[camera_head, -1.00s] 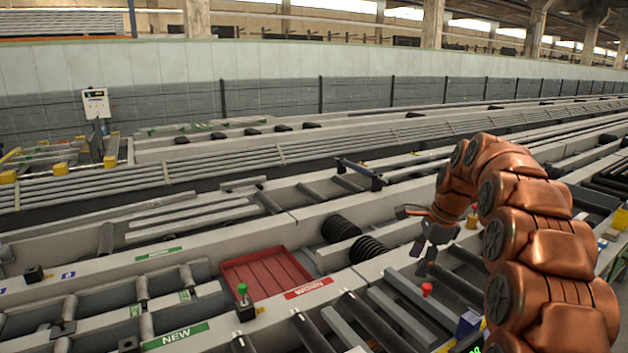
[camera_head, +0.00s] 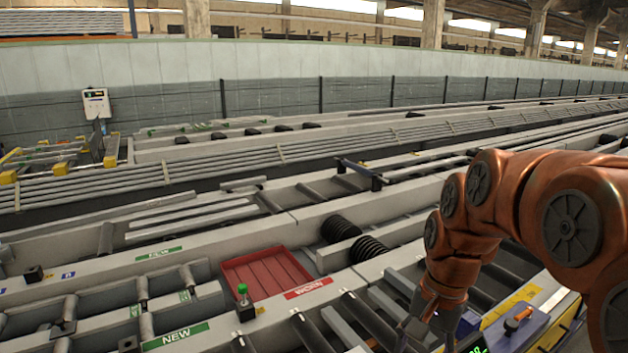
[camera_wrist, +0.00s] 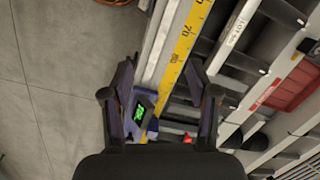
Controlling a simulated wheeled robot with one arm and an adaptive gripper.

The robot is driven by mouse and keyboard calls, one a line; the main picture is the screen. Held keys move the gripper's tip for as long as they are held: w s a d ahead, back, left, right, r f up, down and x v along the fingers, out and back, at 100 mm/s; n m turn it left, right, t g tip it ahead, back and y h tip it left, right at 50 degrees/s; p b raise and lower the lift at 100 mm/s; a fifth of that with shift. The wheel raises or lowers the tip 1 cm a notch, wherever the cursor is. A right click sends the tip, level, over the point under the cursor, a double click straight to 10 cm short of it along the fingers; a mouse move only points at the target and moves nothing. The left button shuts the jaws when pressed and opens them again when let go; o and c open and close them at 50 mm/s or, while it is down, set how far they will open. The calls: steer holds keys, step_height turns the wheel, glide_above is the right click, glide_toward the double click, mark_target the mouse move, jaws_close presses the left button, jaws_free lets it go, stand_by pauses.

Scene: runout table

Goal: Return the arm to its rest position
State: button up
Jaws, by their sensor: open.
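My copper-coloured arm reaches in from the right in the head view and bends down, so its wrist hangs low at the bottom right. My gripper (camera_wrist: 160,92) shows in the wrist view with its two dark fingers spread apart and nothing between them that it grasps. Below it lie the table edge with a yellow measuring scale (camera_wrist: 184,48) and a blue device with a green lit display (camera_wrist: 143,112). In the head view the gripper's fingertips are mostly hidden at the bottom edge.
A blue box with an orange knob (camera_head: 517,320) is close to my arm. Bare grey floor (camera_wrist: 45,90) shows beside the table.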

steer(key=s+f+n, duration=0.3)
steer(key=s, duration=0.7)
steer(key=s+f+n+g+h, duration=0.1)
steer(key=s+f+n, duration=0.2)
steer(key=s, duration=0.7)
steer(key=shift+s+d+f+n, duration=0.2)
steer(key=shift+d+f+n, duration=0.15)
steer(key=shift+n, duration=0.45)
